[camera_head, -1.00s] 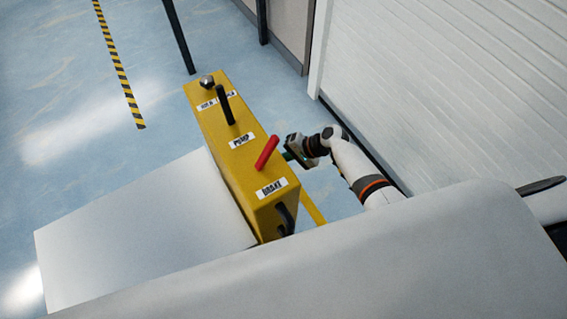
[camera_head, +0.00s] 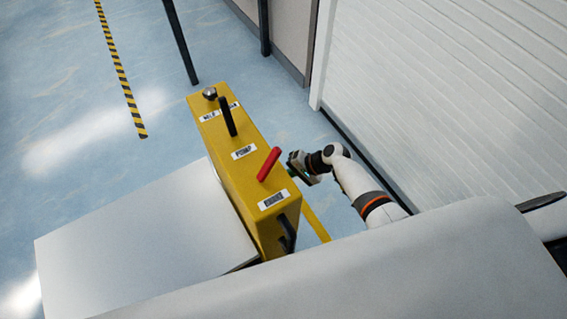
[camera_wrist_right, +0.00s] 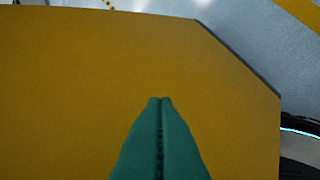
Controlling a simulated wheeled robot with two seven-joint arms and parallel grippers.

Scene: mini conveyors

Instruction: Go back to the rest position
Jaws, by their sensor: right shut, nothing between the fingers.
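My right gripper (camera_head: 293,168) is beside the right face of a yellow control box (camera_head: 240,173) in the head view, close to the red lever. In the right wrist view its two green fingers (camera_wrist_right: 160,102) are pressed together with nothing between them. They point at the plain yellow side of the box (camera_wrist_right: 90,80); I cannot tell whether they touch it. My left gripper is not in view.
The box carries a red lever (camera_head: 269,164), a black lever (camera_head: 227,116) and a silver knob (camera_head: 210,93). A black handle (camera_head: 289,232) is on its near end. A white surface (camera_head: 140,230) lies left of it. A ribbed white wall (camera_head: 440,100) stands right.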

